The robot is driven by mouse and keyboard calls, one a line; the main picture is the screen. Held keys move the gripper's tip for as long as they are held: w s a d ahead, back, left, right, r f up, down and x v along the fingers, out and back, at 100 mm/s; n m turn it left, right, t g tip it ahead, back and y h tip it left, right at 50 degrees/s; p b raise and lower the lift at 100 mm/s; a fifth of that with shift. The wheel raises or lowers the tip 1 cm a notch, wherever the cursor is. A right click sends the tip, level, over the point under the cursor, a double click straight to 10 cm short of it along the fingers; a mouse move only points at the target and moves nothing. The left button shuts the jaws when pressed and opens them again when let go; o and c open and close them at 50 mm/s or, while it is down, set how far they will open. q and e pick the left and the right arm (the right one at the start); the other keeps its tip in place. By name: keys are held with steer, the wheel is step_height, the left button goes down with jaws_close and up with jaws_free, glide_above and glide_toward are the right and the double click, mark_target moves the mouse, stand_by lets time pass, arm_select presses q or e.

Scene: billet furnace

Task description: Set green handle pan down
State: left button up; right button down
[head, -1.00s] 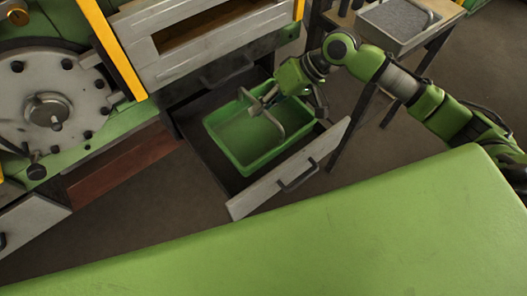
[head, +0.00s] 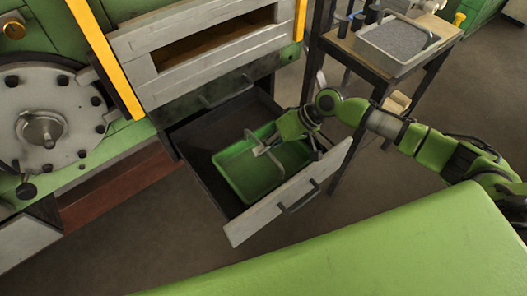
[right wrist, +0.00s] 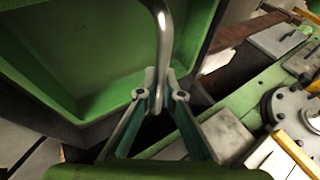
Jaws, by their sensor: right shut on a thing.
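The green pan (head: 226,163) is a shallow rectangular tray with an arched grey metal handle (head: 248,134). It is in the open drawer (head: 195,138), close behind the drawer front. I cannot tell whether its underside touches the drawer floor. In the right wrist view the handle (right wrist: 162,35) runs down between the two fingertips (right wrist: 163,92), and the green pan wall (right wrist: 60,60) fills the upper left. My left gripper is not in view.
The drawer's grey front panel (head: 285,196) stands near the pan. A wooden stand (head: 345,42) at upper right bears a grey tray (head: 393,42). A grey cabinet (head: 190,45) is behind the drawer. A large green surface (head: 380,245) spans the foreground.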

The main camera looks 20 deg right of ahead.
steer(key=shift+w+f, duration=0.1)
steer(key=shift+f, duration=0.75)
steer(key=shift+f, duration=0.15)
steer(key=c, duration=2.2)
jaws_free()
steer(key=shift+f, duration=0.1)
steer(key=v, duration=1.2)
